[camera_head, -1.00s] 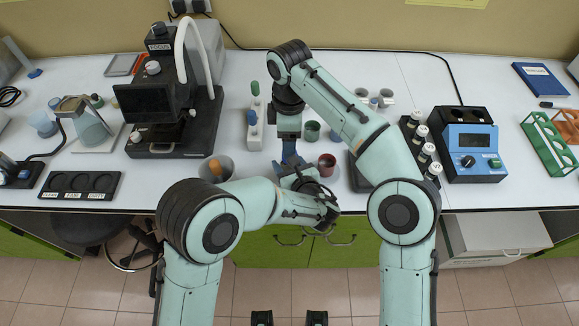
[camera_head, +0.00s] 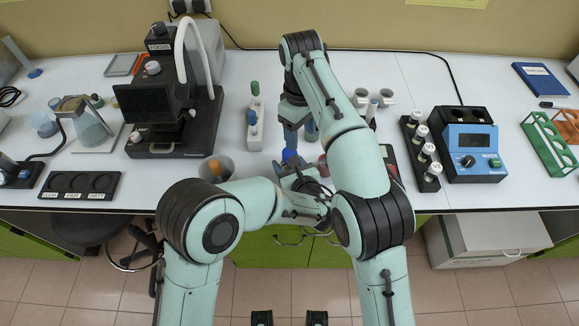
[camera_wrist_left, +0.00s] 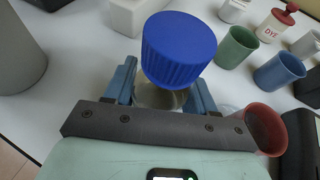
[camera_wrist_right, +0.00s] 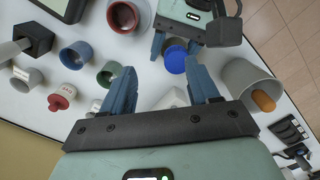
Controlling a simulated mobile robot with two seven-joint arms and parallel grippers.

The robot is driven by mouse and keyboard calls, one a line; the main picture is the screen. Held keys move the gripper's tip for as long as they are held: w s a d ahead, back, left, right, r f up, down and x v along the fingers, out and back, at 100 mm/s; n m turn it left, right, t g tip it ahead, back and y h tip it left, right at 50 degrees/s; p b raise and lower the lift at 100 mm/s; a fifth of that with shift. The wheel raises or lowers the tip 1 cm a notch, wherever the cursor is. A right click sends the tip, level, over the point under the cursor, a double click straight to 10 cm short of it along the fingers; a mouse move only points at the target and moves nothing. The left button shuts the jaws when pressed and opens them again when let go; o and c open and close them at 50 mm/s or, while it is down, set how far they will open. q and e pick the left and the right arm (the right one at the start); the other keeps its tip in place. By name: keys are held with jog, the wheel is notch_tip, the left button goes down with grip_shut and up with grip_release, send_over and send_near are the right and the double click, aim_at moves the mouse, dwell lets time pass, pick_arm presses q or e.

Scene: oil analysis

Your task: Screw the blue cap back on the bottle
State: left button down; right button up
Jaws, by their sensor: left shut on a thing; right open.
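The blue cap (camera_wrist_left: 180,48) sits on top of the bottle (camera_wrist_left: 160,98) in the left wrist view; how tightly it is seated cannot be told. My left gripper (camera_wrist_left: 162,92) is shut on the bottle, below the cap. In the head view the cap (camera_head: 289,155) shows just beyond my left gripper (camera_head: 294,170). My right gripper (camera_wrist_right: 160,66) is open and empty. In the right wrist view the cap (camera_wrist_right: 176,60) lies between its spread fingers but apart from them, farther from the camera. In the head view the right gripper (camera_head: 290,140) is above the cap.
A grey cup with a brown-orange item (camera_head: 217,168) stands left of the bottle. Green (camera_wrist_left: 237,47), blue (camera_wrist_left: 279,70) and red (camera_wrist_left: 264,128) cups stand to the right. A white block with a blue-topped piece (camera_head: 254,130) is behind. A vial rack (camera_head: 420,150) stands farther right.

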aim_at(289, 152)
jog(key=shift+s+a+r+m, duration=0.2)
jog(key=shift+a+r, duration=0.4)
jog(key=shift+a, duration=0.1)
jog(key=shift+s+a+r+m, duration=0.2)
jog(key=shift+a+r, duration=0.35)
jog(key=shift+a, duration=0.15)
jog(key=shift+f, duration=4.05)
jog(key=c, duration=1.1)
jog(key=shift+o, duration=0.2)
jog(key=m, duration=1.2)
jog(key=o, duration=1.2)
